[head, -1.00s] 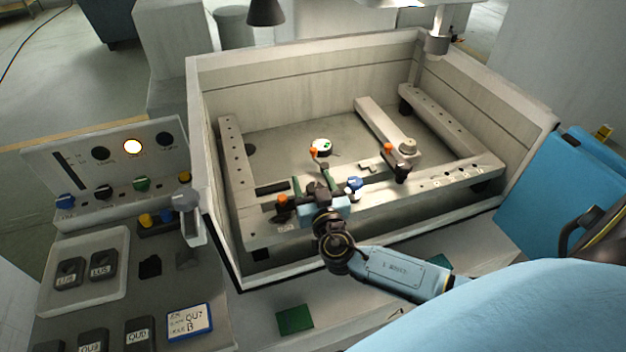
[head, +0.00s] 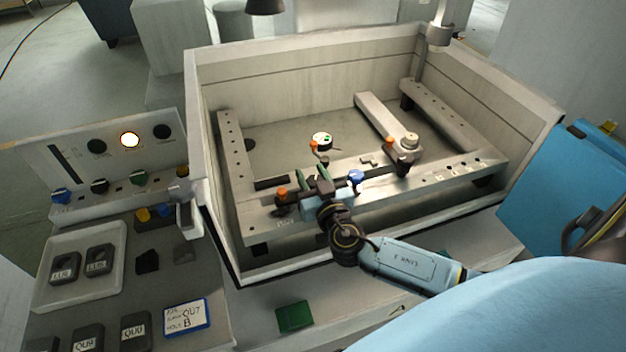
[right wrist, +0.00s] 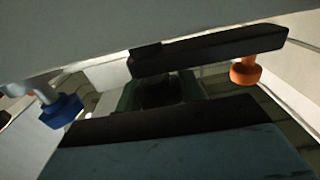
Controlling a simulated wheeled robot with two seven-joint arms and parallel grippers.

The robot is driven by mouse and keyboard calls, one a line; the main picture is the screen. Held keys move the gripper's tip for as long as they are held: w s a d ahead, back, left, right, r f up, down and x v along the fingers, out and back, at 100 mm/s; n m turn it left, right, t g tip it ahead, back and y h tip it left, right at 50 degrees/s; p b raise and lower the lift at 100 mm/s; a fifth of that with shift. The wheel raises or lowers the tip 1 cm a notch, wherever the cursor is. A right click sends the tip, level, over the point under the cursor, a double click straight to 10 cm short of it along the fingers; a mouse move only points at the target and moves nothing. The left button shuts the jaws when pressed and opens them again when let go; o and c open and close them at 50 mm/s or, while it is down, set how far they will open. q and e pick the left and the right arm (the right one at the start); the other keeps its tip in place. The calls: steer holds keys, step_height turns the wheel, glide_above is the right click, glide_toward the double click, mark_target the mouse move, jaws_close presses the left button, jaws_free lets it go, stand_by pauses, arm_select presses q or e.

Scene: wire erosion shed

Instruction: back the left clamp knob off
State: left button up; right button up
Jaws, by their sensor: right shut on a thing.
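My right gripper (head: 318,182) reaches over the front rail of the frame (head: 375,195) in the tank, at the left clamp. Its green fingers are shut on a dark part, which I take for the left clamp knob (right wrist: 158,92); the fingers and palm mostly hide it. In the right wrist view a dark bar (right wrist: 210,52) lies just beyond the fingers, with an orange knob (right wrist: 245,71) at its end. This orange knob also shows left of the gripper in the head view (head: 281,193). My left gripper is not in view.
A blue knob (head: 355,177) sits close right of the gripper. The right clamp (head: 400,157) has an orange top. A round white dial (head: 322,140) lies behind. Tank walls (head: 310,72) surround the frame; a control panel (head: 110,165) stands left.

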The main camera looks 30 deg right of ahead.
steer(key=n+y+b, duration=0.1)
steer(key=y+b, duration=0.1)
steer(key=n+y+b, duration=0.1)
steer(key=y+b, duration=0.1)
steer(key=shift+a+f+n, duration=0.15)
steer(key=shift+f+n, duration=0.05)
steer(key=shift+n, duration=0.2)
steer(key=shift+a+r+n+y+b, duration=0.1)
steer(key=shift+n+y+b, duration=0.5)
steer(key=shift+y, duration=0.35)
steer(key=shift+a+r+n+y+b, duration=0.1)
steer(key=shift+n+y+b, duration=0.5)
steer(key=shift+y, duration=0.35)
steer(key=o, duration=1)
steer(key=shift+s, duration=0.1)
steer(key=shift+s+d+f, duration=0.1)
steer(key=shift+s, duration=0.4)
steer(key=b+v, duration=0.2)
steer(key=v, duration=1)
steer(key=shift+s+d, duration=0.1)
steer(key=shift+d, duration=0.05)
